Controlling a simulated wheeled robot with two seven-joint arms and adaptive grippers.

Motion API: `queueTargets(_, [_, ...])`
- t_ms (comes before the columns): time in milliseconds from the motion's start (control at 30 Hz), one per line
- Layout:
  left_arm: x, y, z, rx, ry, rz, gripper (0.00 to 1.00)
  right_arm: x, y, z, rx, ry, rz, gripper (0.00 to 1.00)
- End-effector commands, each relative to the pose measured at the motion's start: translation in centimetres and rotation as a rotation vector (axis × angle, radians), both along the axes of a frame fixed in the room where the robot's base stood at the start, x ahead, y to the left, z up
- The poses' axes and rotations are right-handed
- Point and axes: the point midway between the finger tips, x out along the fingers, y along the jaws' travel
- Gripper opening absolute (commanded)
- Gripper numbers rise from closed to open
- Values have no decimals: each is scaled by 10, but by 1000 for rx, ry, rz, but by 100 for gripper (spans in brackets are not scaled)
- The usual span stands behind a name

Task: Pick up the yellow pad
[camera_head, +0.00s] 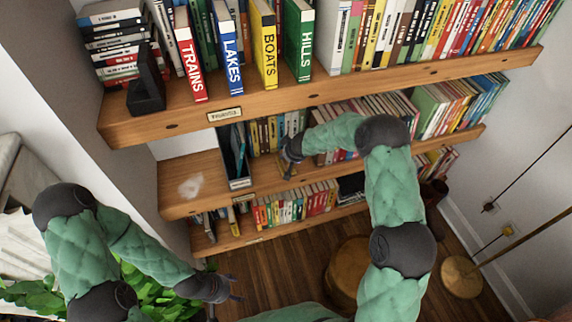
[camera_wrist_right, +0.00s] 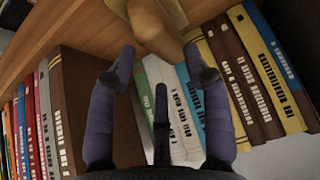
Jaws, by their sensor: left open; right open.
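A yellowish, tan object (camera_wrist_right: 153,28) lies at the top of the right wrist view, just beyond my fingers; I cannot tell for sure that it is the yellow pad. My right gripper (camera_head: 288,155) is at the middle shelf, in front of its row of books. In the right wrist view my right gripper (camera_wrist_right: 160,65) has its fingers spread, with nothing held between them. In the head view a small yellowish patch (camera_head: 287,173) shows beside this gripper, partly hidden by it. My left gripper (camera_head: 226,290) is open and empty at the lower left, away from the shelves.
The top shelf (camera_head: 300,92) carries large books and a black bookend (camera_head: 147,85). A dark file holder (camera_head: 236,155) stands left of my right gripper on the middle shelf. A round brown stool (camera_head: 348,268) and a brass lamp base (camera_head: 461,277) stand on the floor. A plant (camera_head: 150,290) is near my left arm.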

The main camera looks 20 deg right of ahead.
Motion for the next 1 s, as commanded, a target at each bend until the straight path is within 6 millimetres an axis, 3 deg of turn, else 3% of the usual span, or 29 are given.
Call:
queueTargets(333, [0,0,-28,0,0,0,66,21,3,-38,0,2,-1,50])
queueTargets(700, [0,0,-30,0,0,0,66,26,3,-42,0,1,0,50])
queueTargets(867, [0,0,-30,0,0,0,66,26,3,-42,0,1,0,9])
queueTargets(967, [0,0,-30,0,0,0,66,26,3,-42,0,1,0,9])
queueTargets(1000, [0,0,-30,0,0,0,66,26,3,-42,0,1,0,4])
